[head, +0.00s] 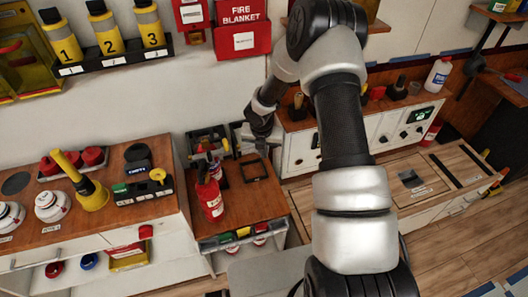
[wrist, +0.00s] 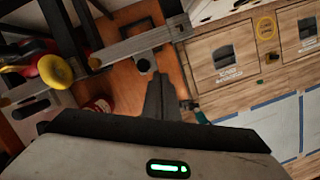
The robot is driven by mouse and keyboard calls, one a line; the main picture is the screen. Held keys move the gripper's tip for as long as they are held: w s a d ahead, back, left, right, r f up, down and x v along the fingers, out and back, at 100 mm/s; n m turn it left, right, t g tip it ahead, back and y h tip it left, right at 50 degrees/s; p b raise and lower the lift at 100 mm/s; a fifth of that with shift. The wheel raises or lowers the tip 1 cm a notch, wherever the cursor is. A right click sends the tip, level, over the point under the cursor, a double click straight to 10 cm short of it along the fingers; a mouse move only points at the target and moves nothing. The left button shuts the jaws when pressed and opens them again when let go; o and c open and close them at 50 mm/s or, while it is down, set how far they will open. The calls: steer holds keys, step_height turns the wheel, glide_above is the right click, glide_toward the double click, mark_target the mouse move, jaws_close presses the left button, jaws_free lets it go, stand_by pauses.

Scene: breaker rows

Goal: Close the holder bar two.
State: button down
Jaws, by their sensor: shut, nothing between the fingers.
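My gripper (wrist: 160,78) is shut and empty in the wrist view, its fingertips close to a grey metal bar (wrist: 125,46) that crosses above the brown wooden top. I cannot tell whether they touch, and no label shows to say whether this is holder bar two. In the head view my gripper (head: 262,150) is small and dark, beside the holders (head: 208,138) at the back of the low wooden bench. My wrist and arm hide part of that area.
A red extinguisher (head: 210,197) stands on the low bench (head: 262,200), left of my gripper. A square black frame (head: 254,170) lies near it. A white panel with dials (head: 390,130) is to the right. Numbered yellow cylinders (head: 105,32) hang on the wall at the upper left.

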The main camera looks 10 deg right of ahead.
steer(key=shift+w+d+r, duration=0.15)
steer(key=shift+w+d, duration=0.05)
steer(key=p+v, duration=0.1)
steer(key=v, duration=1.6)
steer(key=shift+s+r, duration=0.15)
steer(key=shift+s, duration=0.05)
